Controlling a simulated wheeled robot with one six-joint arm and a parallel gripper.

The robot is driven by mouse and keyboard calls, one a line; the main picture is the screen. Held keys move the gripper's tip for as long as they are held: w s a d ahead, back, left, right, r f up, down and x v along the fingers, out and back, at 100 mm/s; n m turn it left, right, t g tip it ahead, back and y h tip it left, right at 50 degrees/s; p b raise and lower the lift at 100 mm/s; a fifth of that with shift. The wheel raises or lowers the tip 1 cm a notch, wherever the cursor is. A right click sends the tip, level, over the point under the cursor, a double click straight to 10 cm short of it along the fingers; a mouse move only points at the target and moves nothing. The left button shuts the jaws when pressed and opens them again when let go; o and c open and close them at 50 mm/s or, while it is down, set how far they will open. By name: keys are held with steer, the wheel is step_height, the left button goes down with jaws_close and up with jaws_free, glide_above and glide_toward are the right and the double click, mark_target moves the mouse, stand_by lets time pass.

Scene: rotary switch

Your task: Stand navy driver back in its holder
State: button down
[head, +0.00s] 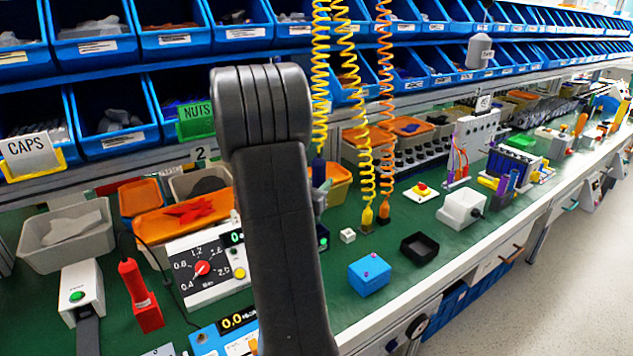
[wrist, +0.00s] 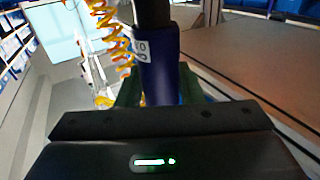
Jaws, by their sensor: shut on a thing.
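The navy driver (wrist: 160,75) stands between my gripper's fingers (wrist: 160,92) in the wrist view. It has a dark upper end and a white label. My gripper is shut on it. In the head view a narrow part of the navy driver (head: 318,170) shows just right of my dark arm, below a yellow coiled cord. I cannot make out a holder for the navy driver with certainty.
Yellow and orange coiled cords (head: 385,100) hang close right of my arm, with a yellow driver (head: 367,217) at one end. A blue block (head: 370,275) and a black tray (head: 419,247) sit on the green bench. A dial panel (head: 205,268) stands left of my arm.

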step_height(320, 180, down, 9)
steer(key=b, duration=0.6)
steer(key=shift+b, duration=0.4)
steer(key=shift+s, duration=0.1)
steer(key=shift+f, duration=0.1)
steer(key=shift+f+b, duration=0.15)
steer(key=shift+b, duration=0.15)
steer(key=shift+f+b, duration=0.3)
stand_by(0.6)
steer(key=c, duration=0.9)
jaws_free()
steer(key=shift+a, duration=0.1)
